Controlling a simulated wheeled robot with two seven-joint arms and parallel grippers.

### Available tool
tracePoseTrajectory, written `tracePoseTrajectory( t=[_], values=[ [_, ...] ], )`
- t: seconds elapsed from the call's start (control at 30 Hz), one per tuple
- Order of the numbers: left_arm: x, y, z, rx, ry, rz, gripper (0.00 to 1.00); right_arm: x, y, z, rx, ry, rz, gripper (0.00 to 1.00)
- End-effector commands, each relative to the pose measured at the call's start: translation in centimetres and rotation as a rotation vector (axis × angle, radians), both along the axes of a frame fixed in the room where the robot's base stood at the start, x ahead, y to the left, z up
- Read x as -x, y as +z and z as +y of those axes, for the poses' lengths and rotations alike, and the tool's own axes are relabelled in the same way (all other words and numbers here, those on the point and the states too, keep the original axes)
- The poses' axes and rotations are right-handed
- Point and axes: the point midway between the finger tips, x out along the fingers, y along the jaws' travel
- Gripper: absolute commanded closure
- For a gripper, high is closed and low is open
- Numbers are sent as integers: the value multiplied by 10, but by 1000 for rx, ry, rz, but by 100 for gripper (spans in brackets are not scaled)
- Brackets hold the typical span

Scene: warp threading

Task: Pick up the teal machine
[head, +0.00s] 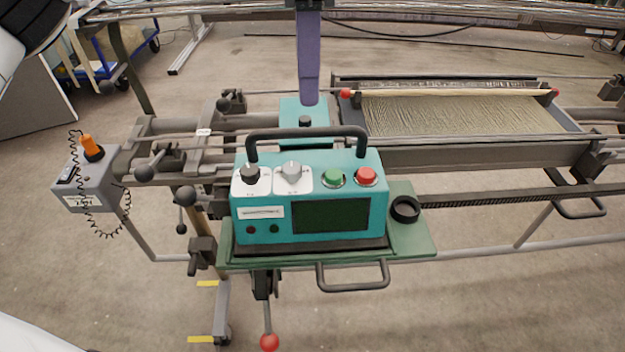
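The teal machine (311,203) stands upright on a green plate (413,243) in the middle of the head view. It has a black carry handle (306,133) on top, two knobs, a green and a red button, and a dark screen on the front. Nothing holds the handle. A dark part of my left gripper (38,20) shows at the top left corner, cut off by the frame, far from the machine. Its fingers cannot be made out. My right gripper is not in view.
A purple upright arm (308,58) stands behind the machine. A frame with warp threads (455,115) lies to the back right. A grey control box (88,185) with an orange knob and coiled cable is at the left. A black ring (405,209) sits beside the machine.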

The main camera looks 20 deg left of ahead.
Motion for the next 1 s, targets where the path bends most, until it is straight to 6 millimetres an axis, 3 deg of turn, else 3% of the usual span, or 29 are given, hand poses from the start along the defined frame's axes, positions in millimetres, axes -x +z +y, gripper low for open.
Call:
tracePoseTrajectory(
  t=[0.2, 0.47, 0.7, 1.0],
  values=[
    [1, -33, 2, -7, 2, 2, 65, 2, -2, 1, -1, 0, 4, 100],
    [3, -55, 1, -4, 1, 1, 65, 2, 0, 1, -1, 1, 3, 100],
    [7, -90, 1, -4, 1, 1, 65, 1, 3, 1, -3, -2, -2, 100],
    [7, -97, 1, -1, 1, -1, 65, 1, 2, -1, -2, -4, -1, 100]
  ],
)
